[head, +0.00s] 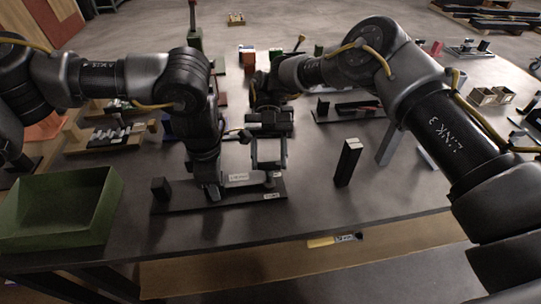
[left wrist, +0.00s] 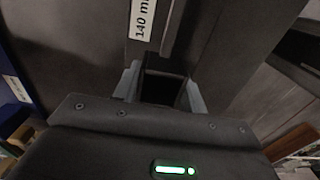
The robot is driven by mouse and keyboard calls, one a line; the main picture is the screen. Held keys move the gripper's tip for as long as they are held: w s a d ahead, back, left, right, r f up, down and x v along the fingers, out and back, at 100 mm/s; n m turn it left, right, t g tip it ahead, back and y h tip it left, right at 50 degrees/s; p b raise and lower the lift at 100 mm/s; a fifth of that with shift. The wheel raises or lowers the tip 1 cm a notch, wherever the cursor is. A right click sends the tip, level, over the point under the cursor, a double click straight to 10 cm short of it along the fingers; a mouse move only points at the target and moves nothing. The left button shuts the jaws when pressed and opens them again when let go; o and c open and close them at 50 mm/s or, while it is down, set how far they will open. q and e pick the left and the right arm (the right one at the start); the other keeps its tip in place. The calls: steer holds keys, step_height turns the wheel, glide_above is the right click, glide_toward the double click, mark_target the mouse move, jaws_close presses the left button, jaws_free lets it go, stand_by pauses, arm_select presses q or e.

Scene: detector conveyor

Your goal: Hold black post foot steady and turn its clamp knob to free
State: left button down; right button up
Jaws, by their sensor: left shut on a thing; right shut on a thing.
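A flat black rail plate (head: 173,207) with white labels lies near the table's front edge. A small black block (head: 160,187) stands at its left end. My left gripper (head: 212,192) points down onto the plate and is shut on the black post foot, which it mostly hides in the head view. In the left wrist view the dark foot (left wrist: 163,85) sits between the two fingers, with a "140 mm" label beyond it. My right gripper (head: 270,177) reaches down at the plate's right end, shut on a small part there. The part looks like the clamp knob but is mostly hidden.
A green open tray (head: 60,238) is at the left front. A black upright post (head: 347,163) stands right of the plate. Several fixtures and blocks fill the back of the table. Bare tabletop (head: 310,205) lies between plate and post.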

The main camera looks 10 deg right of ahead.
arm_select(q)
steer(key=shift+d, duration=0.1)
arm_select(e)
steer(key=shift+a+n+h, duration=0.15)
steer(key=shift+n+h, duration=0.45)
steer(key=shift+h, duration=0.3)
steer(key=o, duration=1)
steer(key=shift+r+y, duration=0.1)
steer(key=shift+y, duration=0.5)
